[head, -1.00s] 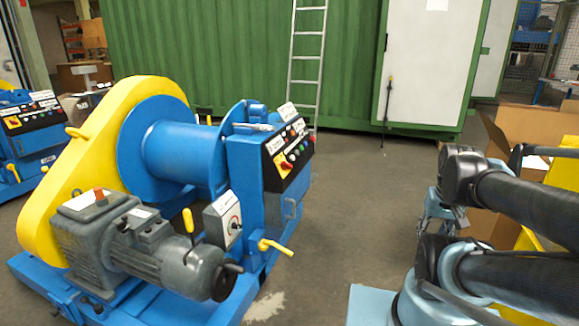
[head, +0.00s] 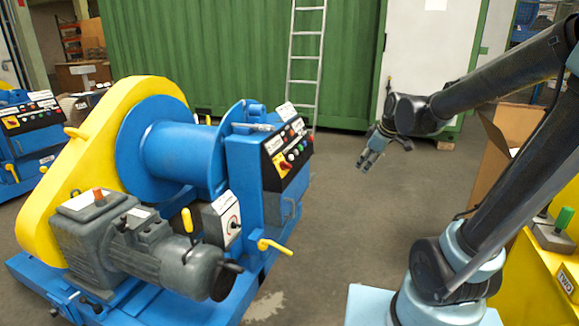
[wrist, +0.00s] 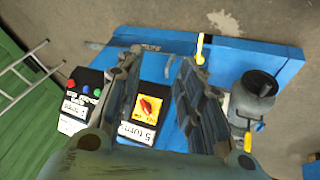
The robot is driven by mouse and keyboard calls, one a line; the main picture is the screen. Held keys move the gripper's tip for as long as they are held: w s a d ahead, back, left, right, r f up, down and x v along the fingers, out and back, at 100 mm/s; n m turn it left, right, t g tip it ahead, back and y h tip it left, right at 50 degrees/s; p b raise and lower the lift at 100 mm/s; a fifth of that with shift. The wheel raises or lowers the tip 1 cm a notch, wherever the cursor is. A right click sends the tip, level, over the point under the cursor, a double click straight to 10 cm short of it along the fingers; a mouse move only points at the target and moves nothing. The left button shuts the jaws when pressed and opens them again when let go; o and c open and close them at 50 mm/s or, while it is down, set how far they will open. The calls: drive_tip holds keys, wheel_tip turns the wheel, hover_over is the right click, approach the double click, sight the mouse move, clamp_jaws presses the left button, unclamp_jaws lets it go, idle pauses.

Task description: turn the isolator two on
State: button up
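A red rotary switch on a yellow plate (head: 285,164) sits low on the black sloping control panel (head: 275,172) of the near blue winch. In the wrist view a red switch on a yellow plate (wrist: 149,106) shows between my fingers, beyond them, with a white label below it.
A grey motor (head: 165,260) and a small grey dial box (head: 224,219) stand at the winch's front. A second blue machine (head: 30,140) with a similar panel is far left. A ladder (head: 306,60) leans on the green container. Cardboard and a yellow unit are right.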

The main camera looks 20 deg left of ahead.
drive_tip(key=w+a+n+y, duration=0.2)
drive_tip(key=w+a+n, duration=0.4)
drive_tip(key=a, duration=0.7)
drive_tip(key=n+y, duration=0.1)
drive_tip(key=n, duration=0.3)
approach(288, 164)
drive_tip(key=shift+x, duration=4.65)
clamp_jaws()
